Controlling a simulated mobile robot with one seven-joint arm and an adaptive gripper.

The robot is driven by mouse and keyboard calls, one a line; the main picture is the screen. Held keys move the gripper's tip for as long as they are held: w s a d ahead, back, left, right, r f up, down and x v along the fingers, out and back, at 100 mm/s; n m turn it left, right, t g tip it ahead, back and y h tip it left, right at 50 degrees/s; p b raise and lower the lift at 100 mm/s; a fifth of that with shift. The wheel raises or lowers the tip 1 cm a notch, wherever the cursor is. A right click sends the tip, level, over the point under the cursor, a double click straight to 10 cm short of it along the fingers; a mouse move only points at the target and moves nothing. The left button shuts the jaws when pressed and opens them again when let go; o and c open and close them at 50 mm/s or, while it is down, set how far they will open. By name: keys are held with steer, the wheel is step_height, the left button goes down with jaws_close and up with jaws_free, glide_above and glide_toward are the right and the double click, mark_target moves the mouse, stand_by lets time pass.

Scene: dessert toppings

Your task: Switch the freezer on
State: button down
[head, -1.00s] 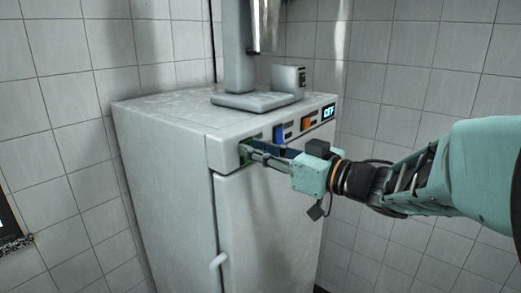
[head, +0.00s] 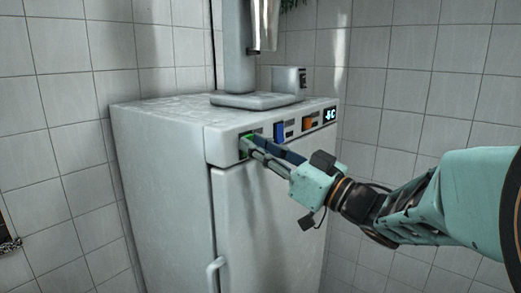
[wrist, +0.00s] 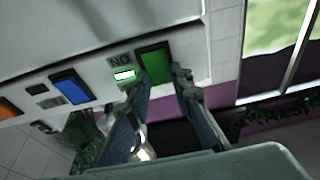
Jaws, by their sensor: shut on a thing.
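The white freezer (head: 165,170) stands against the tiled wall, with a row of coloured switches on its upper front panel. The green switch (wrist: 155,63) is at the left end of that row in the head view; only a little of it (head: 245,143) shows there behind my fingers. A small indicator light (wrist: 124,75) beside it glows green. The display (head: 330,115) at the panel's right end is lit and seems to end in "C". My gripper (head: 252,145) is at the panel, its fingertips on either side of the green switch, shut on it.
A blue switch (head: 279,130) and an orange switch (head: 307,123) sit along the same panel. A grey stand (head: 257,100) rests on top of the freezer. The door handle (head: 216,272) sticks out lower down.

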steer(key=c, duration=1.7)
jaws_free()
steer(key=shift+d, duration=0.1)
steer(key=v, duration=1.2)
